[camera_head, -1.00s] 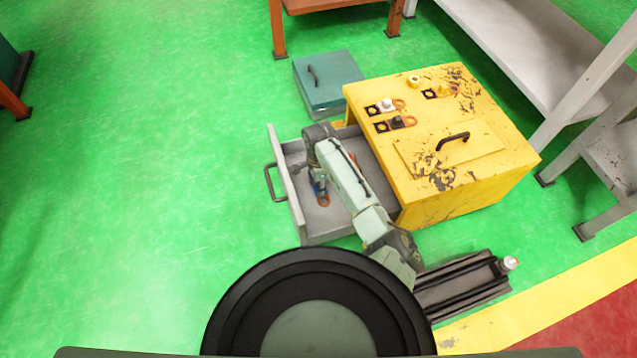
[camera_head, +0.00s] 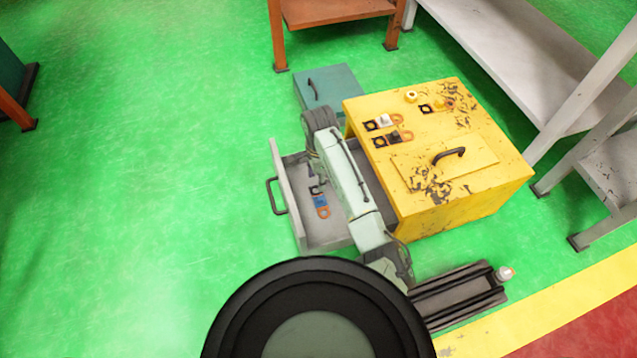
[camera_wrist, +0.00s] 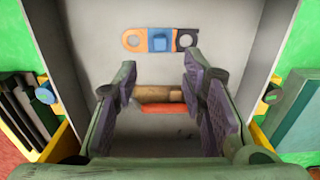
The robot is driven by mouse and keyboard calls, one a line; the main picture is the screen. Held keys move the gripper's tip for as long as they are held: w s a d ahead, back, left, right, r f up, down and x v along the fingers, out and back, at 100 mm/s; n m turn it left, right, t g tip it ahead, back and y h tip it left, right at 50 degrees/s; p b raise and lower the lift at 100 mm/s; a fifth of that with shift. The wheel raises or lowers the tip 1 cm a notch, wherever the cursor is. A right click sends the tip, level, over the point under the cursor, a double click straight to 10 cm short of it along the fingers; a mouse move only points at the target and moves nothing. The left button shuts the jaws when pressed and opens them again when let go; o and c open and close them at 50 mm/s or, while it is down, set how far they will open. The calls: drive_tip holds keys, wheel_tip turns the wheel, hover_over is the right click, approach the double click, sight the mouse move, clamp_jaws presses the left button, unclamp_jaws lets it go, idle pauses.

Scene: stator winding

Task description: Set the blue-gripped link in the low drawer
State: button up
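The blue-gripped link (camera_head: 320,201) lies flat on the floor of the open low grey drawer (camera_head: 284,190), toward its handle side. It also shows near the top of the wrist view (camera_wrist: 159,41), with an orange plate on one side, a blue grip in the middle and a black ring on the other. My gripper (camera_wrist: 159,72) is open and empty over the drawer, its fingers apart from the link. In the head view my own arm hides the fingers. Between them, deeper in the picture, a brown cylinder (camera_wrist: 159,94) and a red-orange piece (camera_wrist: 163,110) show.
The yellow cabinet (camera_head: 462,205) stands to the right of the drawer. A white-gripped link (camera_head: 384,121) and a black-gripped link (camera_head: 393,137) lie on its top. A teal box (camera_head: 328,86) sits behind. A dark rail (camera_head: 458,295) lies at the front right. Green floor at left is clear.

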drive_tip(key=shift+r, duration=0.6)
